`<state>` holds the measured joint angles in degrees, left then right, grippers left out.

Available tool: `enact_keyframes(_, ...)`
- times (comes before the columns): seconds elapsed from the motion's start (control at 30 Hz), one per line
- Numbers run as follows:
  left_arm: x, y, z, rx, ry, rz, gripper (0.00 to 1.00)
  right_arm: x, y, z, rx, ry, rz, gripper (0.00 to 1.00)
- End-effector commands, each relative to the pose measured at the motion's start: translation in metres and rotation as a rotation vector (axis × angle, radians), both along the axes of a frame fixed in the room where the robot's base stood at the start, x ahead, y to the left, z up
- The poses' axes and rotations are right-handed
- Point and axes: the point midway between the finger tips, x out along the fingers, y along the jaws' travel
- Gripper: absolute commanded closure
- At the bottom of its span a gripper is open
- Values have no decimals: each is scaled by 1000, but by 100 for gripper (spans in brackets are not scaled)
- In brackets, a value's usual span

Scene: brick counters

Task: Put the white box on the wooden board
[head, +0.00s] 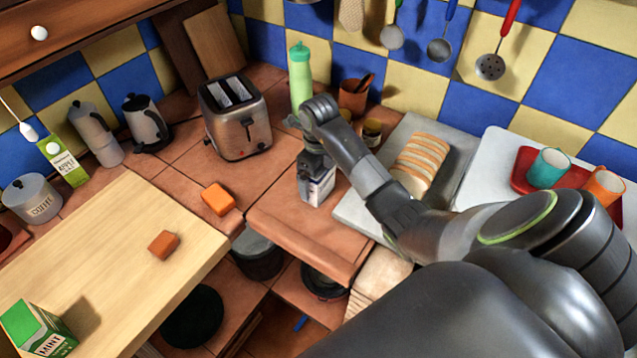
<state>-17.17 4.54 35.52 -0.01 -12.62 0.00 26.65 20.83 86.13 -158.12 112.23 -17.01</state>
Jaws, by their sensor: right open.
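The white box (317,188), with dark markings, stands upright on the tiled counter near its front edge, right of the toaster. My right gripper (312,160) is open, directly above the box and overlapping its top in the head view. I cannot tell whether its fingers touch the box; the gripper hides the box's top. The light wooden board (110,235) lies flat at the left. An orange block (163,244) and a green mint box (38,331) are on it. My left gripper is not in view.
An orange sponge-like block (218,199) lies between board and white box. A toaster (236,116) and green bottle (300,75) stand behind. Sliced bread (419,162) lies on a grey slab (357,212) at right. The board's middle has free room.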

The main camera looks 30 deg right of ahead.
Motion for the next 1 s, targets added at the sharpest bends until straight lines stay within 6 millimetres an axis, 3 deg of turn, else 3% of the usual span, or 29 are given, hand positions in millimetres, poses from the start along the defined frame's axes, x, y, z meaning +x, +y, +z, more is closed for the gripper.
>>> enact_keyframes(0.03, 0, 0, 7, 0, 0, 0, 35, -1, 0, -3, 1, 3, -1, 0)
enact_keyframes(0.3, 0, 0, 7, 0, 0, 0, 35, 0, 0, -10, -1, -1, 0, 0)
enact_keyframes(0.67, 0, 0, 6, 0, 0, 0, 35, 1, 0, -10, -1, -2, 0, 46)
enact_keyframes(1.0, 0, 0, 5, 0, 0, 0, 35, 1, 0, -7, -1, -2, 0, 46)
